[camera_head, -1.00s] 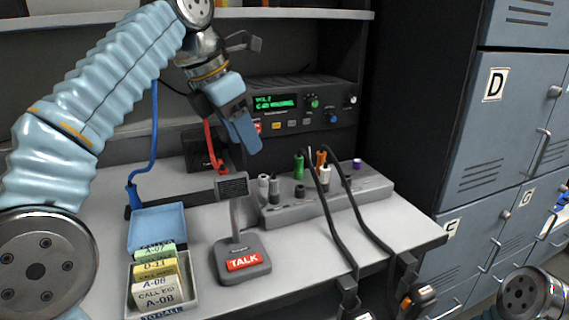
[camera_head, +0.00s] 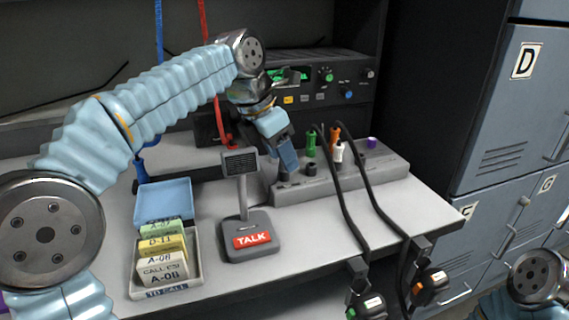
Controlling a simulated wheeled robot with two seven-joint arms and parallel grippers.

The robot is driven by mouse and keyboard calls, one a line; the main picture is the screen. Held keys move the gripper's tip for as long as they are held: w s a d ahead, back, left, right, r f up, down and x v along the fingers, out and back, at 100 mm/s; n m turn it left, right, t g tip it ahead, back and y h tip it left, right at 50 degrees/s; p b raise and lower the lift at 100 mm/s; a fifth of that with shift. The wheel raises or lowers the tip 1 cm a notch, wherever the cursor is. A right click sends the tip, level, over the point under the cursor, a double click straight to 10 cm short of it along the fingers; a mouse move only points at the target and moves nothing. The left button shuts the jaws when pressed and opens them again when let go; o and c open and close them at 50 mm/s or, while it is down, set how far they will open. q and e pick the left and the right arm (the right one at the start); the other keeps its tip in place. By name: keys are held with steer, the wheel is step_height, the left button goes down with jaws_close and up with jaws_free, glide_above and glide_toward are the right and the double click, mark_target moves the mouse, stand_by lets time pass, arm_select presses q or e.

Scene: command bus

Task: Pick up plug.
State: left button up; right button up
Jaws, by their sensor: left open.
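A grey plug strip (camera_head: 345,180) lies along the right of the desk. A green plug (camera_head: 311,146), an orange plug (camera_head: 334,138), a white plug (camera_head: 338,153) and a purple one (camera_head: 372,143) stand in it, with a short black one (camera_head: 310,169). My left gripper (camera_head: 289,163) is open and points down over the strip's left end. It hides most of the grey plugs there. I cannot tell whether a plug is between its fingers. My right arm shows at the lower right edge; its gripper is out of view.
A card box (camera_head: 194,275) is at the front left. A radio panel (camera_head: 340,75) is behind. Black cables (camera_head: 352,218) run over the desk's front edge to black devices (camera_head: 428,286).

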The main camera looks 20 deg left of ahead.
arm_select(q)
steer(key=shift+w+d+f, duration=0.1)
steer(key=shift+d+f, duration=0.05)
steer(key=shift+f, duration=0.35)
steer(key=shift+c, duration=0.2)
steer(key=c, duration=0.8)
steer(key=shift+o, duration=0.2)
